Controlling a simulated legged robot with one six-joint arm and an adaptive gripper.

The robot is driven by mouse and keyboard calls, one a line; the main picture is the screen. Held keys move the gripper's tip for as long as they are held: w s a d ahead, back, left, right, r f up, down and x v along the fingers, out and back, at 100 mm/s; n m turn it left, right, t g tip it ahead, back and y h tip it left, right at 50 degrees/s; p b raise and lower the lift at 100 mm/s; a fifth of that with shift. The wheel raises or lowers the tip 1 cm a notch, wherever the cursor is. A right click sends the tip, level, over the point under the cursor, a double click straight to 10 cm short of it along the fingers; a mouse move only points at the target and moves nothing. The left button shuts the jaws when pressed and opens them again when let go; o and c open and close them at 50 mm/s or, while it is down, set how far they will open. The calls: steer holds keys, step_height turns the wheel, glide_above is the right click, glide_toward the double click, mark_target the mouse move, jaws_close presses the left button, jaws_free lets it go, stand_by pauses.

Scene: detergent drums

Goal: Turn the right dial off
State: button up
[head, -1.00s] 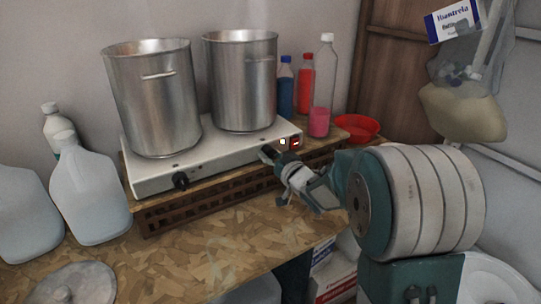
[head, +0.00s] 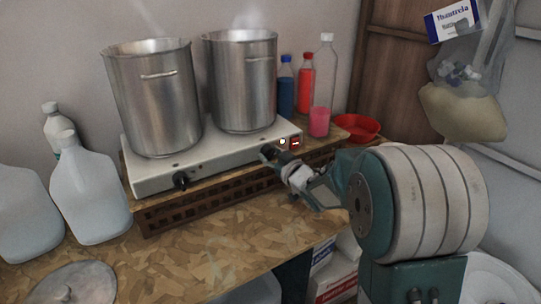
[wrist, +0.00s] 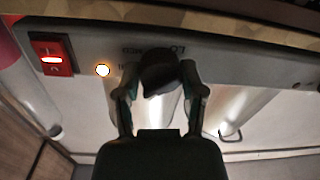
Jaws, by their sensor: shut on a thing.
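The white two-burner hot plate (head: 215,158) stands on a slatted wooden rack. Its right dial is a black knob (wrist: 160,72) in the wrist view, between my two fingers, with the LO and MED marks beside it upside down. My gripper (wrist: 161,84) is shut on this dial, one finger on each side. In the head view my gripper (head: 273,155) is at the front right of the hot plate and largely hides the right dial. The left dial (head: 181,180) is free at the front left.
Two steel pots (head: 152,100) (head: 241,85) stand on the hot plate, with faint steam above them. A lit red switch (head: 296,143) and a glowing lamp (wrist: 102,70) are beside the right dial. Bottles (head: 323,90) and a red bowl (head: 357,127) stand behind; jugs (head: 88,195) stand left.

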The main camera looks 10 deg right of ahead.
steer(key=n, duration=0.8)
steer(key=shift+h, duration=0.4)
steer(key=shift+n, duration=0.4)
steer(key=o, duration=1.1)
steer(key=shift+a, duration=0.15)
steer(key=shift+o, duration=0.2)
steer(key=v, duration=1.1)
steer(key=shift+s, duration=0.4)
steer(key=shift+d, duration=0.25)
